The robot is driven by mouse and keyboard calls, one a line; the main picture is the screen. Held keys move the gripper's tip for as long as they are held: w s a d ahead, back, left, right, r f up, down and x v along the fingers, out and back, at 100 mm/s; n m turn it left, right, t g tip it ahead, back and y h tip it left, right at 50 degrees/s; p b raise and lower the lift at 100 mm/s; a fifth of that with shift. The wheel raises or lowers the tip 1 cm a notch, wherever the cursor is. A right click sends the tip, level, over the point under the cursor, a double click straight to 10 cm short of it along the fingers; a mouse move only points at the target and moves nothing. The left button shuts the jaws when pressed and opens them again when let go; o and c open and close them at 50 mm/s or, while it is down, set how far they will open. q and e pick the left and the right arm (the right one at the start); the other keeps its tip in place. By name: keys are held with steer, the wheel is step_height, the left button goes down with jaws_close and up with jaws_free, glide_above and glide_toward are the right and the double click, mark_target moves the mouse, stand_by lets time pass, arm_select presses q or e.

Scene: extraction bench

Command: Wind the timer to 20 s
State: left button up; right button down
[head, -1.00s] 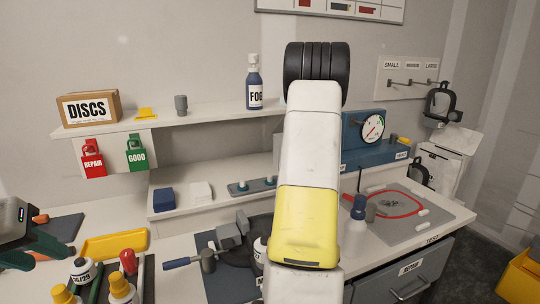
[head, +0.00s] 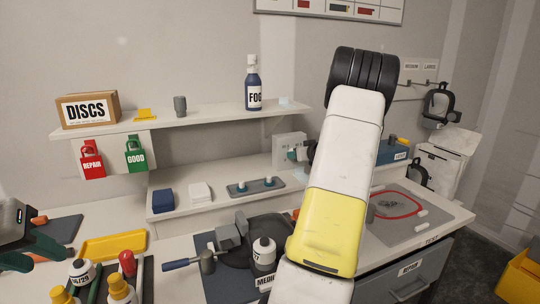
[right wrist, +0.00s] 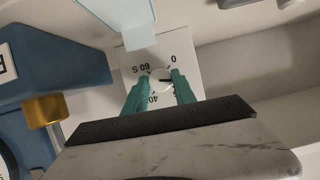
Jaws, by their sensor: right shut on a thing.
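The timer (head: 284,151) is a white box standing on the lower shelf, left of my right arm. In the right wrist view its white dial face (right wrist: 135,55) shows upside down, with 0, 60 S and 40 legible. My right gripper (right wrist: 160,80) has its green fingers on either side of the small knob (right wrist: 161,74) at the dial's middle and is shut on it. A dark pointer mark shows between the fingers, but its reading cannot be told; the fingers cover part of the numbers. My left gripper (head: 38,252) is at the left edge, apart from the timer, with its fingers spread.
A blue housing (right wrist: 75,50) with a brass-coloured knob (right wrist: 46,111) is close beside my right gripper. The FOG bottle (head: 253,85) stands on the upper shelf. A tray with teal-topped parts (head: 256,187) lies left of the timer.

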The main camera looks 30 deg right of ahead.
steer(key=m+y, duration=0.2)
steer(key=m, duration=0.1)
steer(key=shift+d+t, duration=0.2)
steer(key=shift+t, duration=0.1)
steer(key=shift+d+m+y, duration=0.1)
steer(key=shift+m+y, duration=0.5)
steer(key=shift+m, duration=0.4)
steer(key=c, duration=1)
jaws_free()
steer(key=shift+s, duration=0.1)
steer(key=v, duration=0.7)
steer(key=shift+s+d, duration=0.1)
steer(key=shift+s, duration=0.25)
steer(key=shift+f, duration=0.1)
